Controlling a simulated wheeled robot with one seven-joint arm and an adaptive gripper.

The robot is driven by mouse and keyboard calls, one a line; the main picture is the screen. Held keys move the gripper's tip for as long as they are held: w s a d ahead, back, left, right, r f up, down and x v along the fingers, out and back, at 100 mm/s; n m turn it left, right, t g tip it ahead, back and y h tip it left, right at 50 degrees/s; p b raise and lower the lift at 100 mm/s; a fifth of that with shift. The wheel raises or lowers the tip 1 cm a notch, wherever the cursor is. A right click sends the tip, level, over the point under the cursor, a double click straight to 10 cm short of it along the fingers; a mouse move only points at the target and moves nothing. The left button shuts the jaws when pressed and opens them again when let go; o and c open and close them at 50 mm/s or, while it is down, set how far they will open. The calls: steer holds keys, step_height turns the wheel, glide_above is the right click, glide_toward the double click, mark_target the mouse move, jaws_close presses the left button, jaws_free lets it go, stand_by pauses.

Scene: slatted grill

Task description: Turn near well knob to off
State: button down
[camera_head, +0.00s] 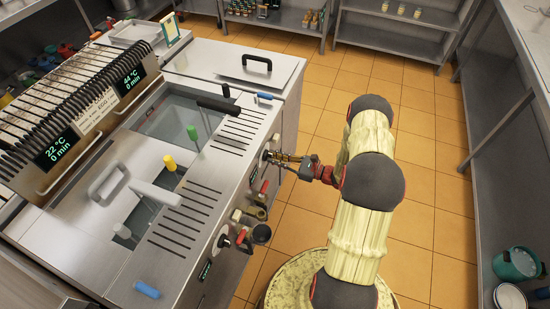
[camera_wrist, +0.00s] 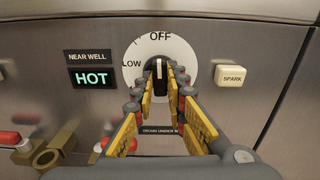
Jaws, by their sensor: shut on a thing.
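The near well knob (camera_wrist: 159,72) is a black bar with a white line on a round white dial (camera_wrist: 190,50). OFF is printed at the top of the dial and LOW at its left. The white line points up, roughly toward OFF. My gripper (camera_wrist: 160,84) has its yellow-padded fingers closed on the sides of the knob, hiding part of it and the lower dial. In the head view my gripper (camera_head: 272,156) is at the front panel of the steel unit, and the knob is mostly hidden there.
A sign (camera_wrist: 92,66) left of the dial reads NEAR WELL and HOT. A SPARK button (camera_wrist: 233,75) sits at its right. Brass and red valve fittings (camera_head: 258,204) stick out along the panel. Open tiled floor (camera_head: 410,150) lies right of the unit.

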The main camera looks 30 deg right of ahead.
steer(key=shift+f+m, duration=0.1)
steer(key=shift+m, duration=0.3)
steer(key=c, duration=1.8)
jaws_free()
steer(key=v, duration=1.2)
